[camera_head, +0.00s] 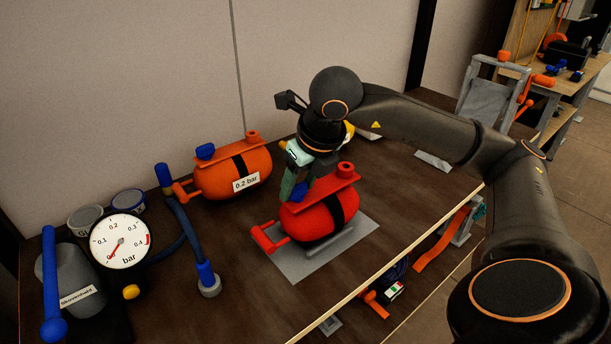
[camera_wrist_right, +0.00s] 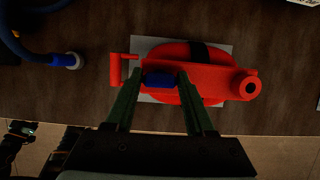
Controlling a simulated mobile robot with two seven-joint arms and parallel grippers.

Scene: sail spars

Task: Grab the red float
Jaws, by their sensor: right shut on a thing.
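The red float (camera_head: 318,218) is a rounded tank with a black strap, a red top bar with a round port, a blue cap and a red handle at its left end. It appears to rest on a light grey plate (camera_head: 290,265) on the dark bench. My right gripper (camera_head: 297,190) reaches down onto its top from above. In the right wrist view, the fingers stand on either side of the blue cap (camera_wrist_right: 160,80) of the red float (camera_wrist_right: 205,85), shut on it. The fingertip contact is partly hidden in the head view. My left gripper is not in view.
An orange float (camera_head: 215,180) labelled 0.2 bar stands behind to the left. A pressure gauge (camera_head: 121,241), a grey cylinder (camera_head: 72,277) and a blue hose (camera_head: 188,240) are at the left. The bench's front edge is close to the plate. Orange parts lie below that edge.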

